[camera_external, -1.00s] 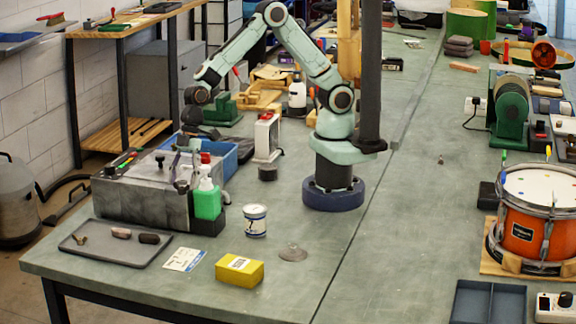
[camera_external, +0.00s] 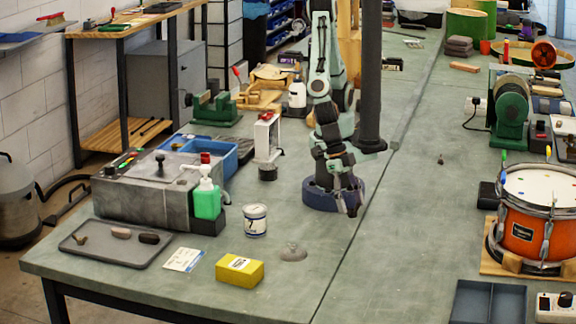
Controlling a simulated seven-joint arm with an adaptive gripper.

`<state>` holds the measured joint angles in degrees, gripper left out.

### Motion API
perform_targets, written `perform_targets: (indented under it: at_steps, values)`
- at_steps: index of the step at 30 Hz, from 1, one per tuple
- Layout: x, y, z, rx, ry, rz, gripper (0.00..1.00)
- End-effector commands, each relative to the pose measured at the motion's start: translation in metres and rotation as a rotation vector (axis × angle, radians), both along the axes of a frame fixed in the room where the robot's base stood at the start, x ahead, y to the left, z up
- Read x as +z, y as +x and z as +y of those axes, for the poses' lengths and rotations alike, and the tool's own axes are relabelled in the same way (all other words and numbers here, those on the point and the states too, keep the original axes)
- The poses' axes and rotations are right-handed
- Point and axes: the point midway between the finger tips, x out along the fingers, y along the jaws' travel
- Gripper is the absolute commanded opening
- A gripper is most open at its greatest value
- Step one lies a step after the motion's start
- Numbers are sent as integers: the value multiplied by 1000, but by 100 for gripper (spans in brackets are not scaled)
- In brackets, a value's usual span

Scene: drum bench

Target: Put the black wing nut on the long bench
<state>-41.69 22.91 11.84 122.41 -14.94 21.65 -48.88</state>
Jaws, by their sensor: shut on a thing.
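My gripper (camera_external: 351,208) hangs low in front of my arm's round base, pointing down above the grey-green bench (camera_external: 400,230). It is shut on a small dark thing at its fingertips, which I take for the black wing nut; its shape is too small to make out. Whether it touches the bench top cannot be told. A small brownish winged piece (camera_external: 80,239) lies at the left of the grey tray (camera_external: 105,259). Another tiny dark piece (camera_external: 440,160) lies on the bench right of the seam.
A grey disc with a knob (camera_external: 292,252), a yellow box (camera_external: 239,270) and a white tin (camera_external: 255,220) stand left of my gripper. An orange drum (camera_external: 535,223) and a blue-grey tray (camera_external: 487,302) are at right. The bench between is mostly clear.

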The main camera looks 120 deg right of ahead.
Motion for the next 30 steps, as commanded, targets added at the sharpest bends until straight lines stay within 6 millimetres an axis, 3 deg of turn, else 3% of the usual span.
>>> perform_targets:
  at_steps: [3,9,14,21,24,30]
  values:
    - [2,-19,10,60,5,-5,26]
    - [1,-24,15,76,4,-3,26]
    - [-12,-14,40,77,3,-2,26]
    - [-45,11,102,76,3,-1,26]
    - [-67,17,117,75,1,-2,26]
    - [-90,26,135,73,4,-4,26]
